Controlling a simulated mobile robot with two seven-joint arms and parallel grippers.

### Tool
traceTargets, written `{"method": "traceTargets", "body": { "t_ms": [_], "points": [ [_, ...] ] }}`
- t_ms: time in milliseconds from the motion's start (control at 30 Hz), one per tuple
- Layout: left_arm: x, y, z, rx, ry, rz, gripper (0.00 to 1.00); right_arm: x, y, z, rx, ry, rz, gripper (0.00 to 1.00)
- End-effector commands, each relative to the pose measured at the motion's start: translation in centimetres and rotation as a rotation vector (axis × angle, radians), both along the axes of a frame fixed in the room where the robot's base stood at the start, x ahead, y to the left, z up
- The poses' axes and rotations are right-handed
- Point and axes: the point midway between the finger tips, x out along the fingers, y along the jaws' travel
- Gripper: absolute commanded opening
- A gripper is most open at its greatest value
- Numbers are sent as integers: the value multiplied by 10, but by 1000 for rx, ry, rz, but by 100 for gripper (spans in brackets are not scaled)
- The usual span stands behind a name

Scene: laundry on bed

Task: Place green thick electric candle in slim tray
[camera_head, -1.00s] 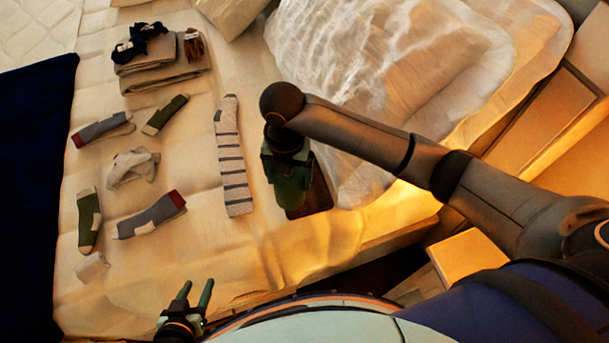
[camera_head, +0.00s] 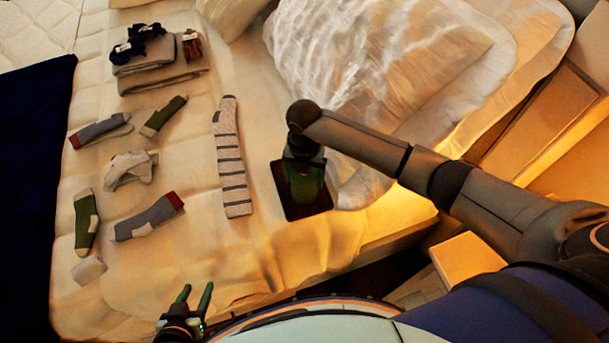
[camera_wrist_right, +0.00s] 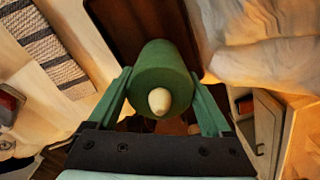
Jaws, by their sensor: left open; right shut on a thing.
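The green thick electric candle (camera_wrist_right: 160,75) with a pale flame tip is between the fingers of my right gripper (camera_wrist_right: 165,108), which is shut on it. In the head view my right gripper (camera_head: 304,180) is over the dark slim tray (camera_head: 284,187) on the bed, and the candle is mostly hidden by the gripper. The tray also shows beyond the candle in the right wrist view (camera_wrist_right: 128,30). I cannot tell whether the candle touches the tray. My left gripper (camera_head: 193,299) is open and empty at the bed's front edge.
A striped sock (camera_head: 231,160) lies left of the tray. Several other socks (camera_head: 148,217) lie further left, with folded grey cloths (camera_head: 160,75) behind them. A white pillow (camera_head: 390,60) is close to the tray's right side.

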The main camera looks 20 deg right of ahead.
Motion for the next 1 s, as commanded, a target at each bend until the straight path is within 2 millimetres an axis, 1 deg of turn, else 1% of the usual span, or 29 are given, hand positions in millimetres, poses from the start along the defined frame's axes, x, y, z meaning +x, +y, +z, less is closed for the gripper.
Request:
{"method": "traceTargets", "body": {
  "t_ms": [167,200,333,567,667,767,1000],
  "points": [
    [0,0,-1,0,0,0,50,0,0,-3,0,0,-1,19],
    [0,0,-1,0,0,0,50,0,0,-3,-1,0,-1,86],
    [0,0,-1,0,0,0,50,0,0,-2,0,0,-1,100],
    [0,0,0,0,0,0,50,0,0,-1,0,0,-1,100],
    [0,0,1,0,0,0,50,1,0,5,0,-1,-1,100],
    [0,0,3,0,0,0,50,1,0,19,1,-4,-1,100],
    [0,0,8,0,0,0,50,1,0,71,0,-4,0,100]
  ]
}}
